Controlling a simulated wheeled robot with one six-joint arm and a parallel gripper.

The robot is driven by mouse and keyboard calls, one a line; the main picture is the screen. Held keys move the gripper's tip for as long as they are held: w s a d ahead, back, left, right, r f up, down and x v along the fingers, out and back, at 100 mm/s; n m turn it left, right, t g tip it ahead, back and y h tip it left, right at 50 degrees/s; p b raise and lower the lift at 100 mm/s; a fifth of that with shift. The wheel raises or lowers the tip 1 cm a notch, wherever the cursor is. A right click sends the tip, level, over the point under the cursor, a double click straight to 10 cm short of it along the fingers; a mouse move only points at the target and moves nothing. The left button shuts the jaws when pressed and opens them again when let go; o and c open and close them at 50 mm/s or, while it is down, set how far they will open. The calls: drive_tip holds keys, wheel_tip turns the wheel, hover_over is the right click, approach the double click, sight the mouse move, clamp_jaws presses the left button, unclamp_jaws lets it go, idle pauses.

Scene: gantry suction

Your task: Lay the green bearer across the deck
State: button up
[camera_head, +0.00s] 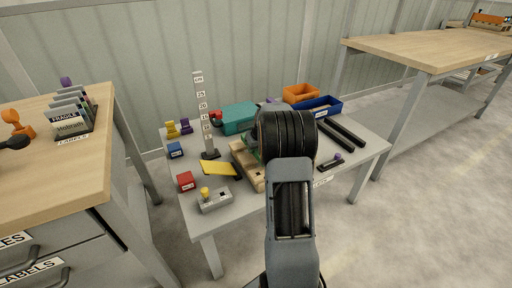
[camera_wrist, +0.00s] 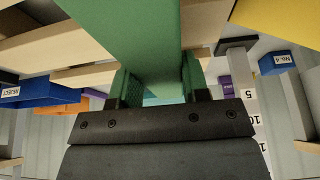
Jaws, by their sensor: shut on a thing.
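The green bearer (camera_wrist: 135,35) runs from the top edge of the wrist view down between my jaws. My gripper (camera_wrist: 160,82) is shut on it, one finger on each side. The deck's pale wooden boards (camera_wrist: 60,50) show behind the bearer, which crosses in front of them; I cannot tell whether they touch. In the head view the wooden deck (camera_head: 243,163) lies mid-table, partly hidden by my arm. Only a bit of green shows beside my wrist there, and my fingertips are hidden.
On the grey table stand a numbered post (camera_head: 201,105), a yellow plate (camera_head: 221,169), a teal box (camera_head: 239,118), an orange bin (camera_head: 301,93) and a blue bin (camera_head: 325,106). Two dark bars (camera_head: 341,133) lie at right. Red and blue blocks sit at left.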

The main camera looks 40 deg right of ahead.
drive_tip(key=shift+f+b, duration=0.8)
drive_tip(key=shift+f, duration=0.3)
idle(0.4)
drive_tip(key=o, duration=1.1)
drive_tip(key=shift+c, duration=0.2)
drive_tip(key=shift+r, duration=0.15)
drive_tip(key=p+v, duration=0.4)
drive_tip(key=v, duration=0.9)
drive_tip(key=shift+r, duration=0.3)
drive_tip(key=shift+s+r, duration=0.1)
